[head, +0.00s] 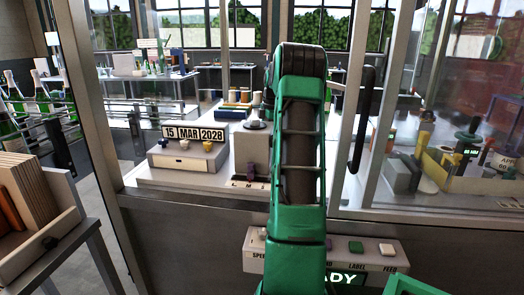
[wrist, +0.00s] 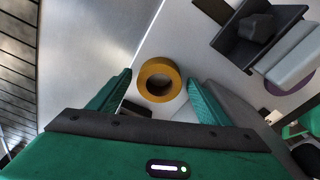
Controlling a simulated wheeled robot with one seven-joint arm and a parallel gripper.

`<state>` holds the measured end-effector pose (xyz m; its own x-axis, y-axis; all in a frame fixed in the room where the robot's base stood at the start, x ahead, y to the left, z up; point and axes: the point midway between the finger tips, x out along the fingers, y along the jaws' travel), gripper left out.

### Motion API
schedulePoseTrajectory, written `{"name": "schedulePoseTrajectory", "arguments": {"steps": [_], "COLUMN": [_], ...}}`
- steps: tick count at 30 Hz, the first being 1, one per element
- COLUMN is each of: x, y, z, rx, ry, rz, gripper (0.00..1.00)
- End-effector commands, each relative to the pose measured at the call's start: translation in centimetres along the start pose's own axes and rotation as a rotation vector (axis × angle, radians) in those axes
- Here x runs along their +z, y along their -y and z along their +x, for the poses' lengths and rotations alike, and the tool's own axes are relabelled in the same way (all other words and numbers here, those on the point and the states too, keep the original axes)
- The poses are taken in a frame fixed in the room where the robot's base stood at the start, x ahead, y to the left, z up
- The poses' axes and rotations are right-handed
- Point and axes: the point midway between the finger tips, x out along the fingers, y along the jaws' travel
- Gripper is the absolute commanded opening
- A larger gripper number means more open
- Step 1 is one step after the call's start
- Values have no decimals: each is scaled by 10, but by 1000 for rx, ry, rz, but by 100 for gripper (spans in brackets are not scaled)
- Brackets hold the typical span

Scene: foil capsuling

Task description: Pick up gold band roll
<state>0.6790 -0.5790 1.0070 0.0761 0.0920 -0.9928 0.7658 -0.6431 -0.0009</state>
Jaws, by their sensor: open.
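The gold band roll (wrist: 146,86) shows in the wrist view as a thick yellow-gold ring with a dark round hole, on a pale surface. My gripper (wrist: 159,81) is open, with one green finger left of the roll and the other right of it. The roll lies between and just beyond the fingertips in the picture, with gaps on both sides; the height between them is hard to judge. In the head view my green arm reaches forward over the bench and hides my gripper. I cannot pick out the gold roll there.
In the wrist view, a dark open holder (wrist: 240,50) stands right of the roll. In the head view, a date display block (head: 190,152) sits left of my arm, with several spools (head: 238,96) behind. A glass-panelled frame (head: 354,110) stands close on the right.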

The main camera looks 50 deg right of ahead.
Motion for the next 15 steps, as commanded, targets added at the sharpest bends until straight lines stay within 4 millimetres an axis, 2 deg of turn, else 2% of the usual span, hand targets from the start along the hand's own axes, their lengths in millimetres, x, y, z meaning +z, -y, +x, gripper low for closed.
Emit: {"name": "schedulePoseTrajectory", "arguments": {"steps": [6,12,15], "x": [0,0,0], "y": [0,0,0], "z": [1,0,0], "rx": [0,0,0], "ry": [0,0,0], "rz": [0,0,0], "gripper": [71,27,26]}}
